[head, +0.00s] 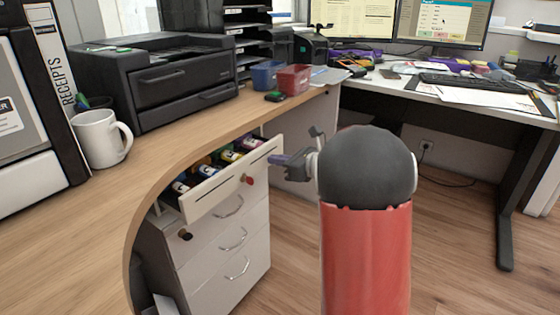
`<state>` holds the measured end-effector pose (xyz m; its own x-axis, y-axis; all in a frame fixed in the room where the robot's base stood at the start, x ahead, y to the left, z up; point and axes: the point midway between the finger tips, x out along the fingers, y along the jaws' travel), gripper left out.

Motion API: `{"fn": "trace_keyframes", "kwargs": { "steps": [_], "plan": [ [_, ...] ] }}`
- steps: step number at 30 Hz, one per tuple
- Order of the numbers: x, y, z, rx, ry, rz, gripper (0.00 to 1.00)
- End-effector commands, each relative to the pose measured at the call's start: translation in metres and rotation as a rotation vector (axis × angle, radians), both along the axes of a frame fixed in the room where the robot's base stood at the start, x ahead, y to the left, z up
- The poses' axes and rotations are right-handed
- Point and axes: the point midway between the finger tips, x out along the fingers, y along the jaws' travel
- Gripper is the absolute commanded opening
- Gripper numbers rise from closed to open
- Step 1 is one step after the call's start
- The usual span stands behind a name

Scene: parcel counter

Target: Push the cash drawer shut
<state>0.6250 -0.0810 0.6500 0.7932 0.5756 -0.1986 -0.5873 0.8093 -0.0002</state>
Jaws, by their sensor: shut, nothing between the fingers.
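The cash drawer (222,190) is the top drawer of a white cabinet under the wooden counter. It stands pulled open, and several small bottles or rolls with coloured labels (204,168) show inside. Its pale front has a small red part near the right end. My gripper (274,159) is shut and empty at the upper right end of the drawer front. I cannot tell whether the fingertips touch it. My red and dark grey arm fills the lower middle of the view and hides the floor behind it.
The lower drawers (232,240) with curved handles are shut. The counter (120,190) overhangs the drawer and carries a white mug (98,140), a black printer (165,85), and blue and red trays. A desk with monitors stands at the right. Wooden floor (450,240) is clear at the right.

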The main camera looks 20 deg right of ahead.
Motion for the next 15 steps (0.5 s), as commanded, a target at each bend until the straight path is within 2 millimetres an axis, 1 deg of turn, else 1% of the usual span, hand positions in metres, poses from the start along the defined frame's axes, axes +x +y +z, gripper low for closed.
{"fn": "trace_keyframes", "kwargs": {
  "steps": [4, 15],
  "plan": [
    [0.012, 0.010, 0.000, 0.000, 0.000, 0.003, 0.00],
    [0.055, 0.041, 0.001, 0.000, 0.000, 0.004, 0.00]
  ]
}}
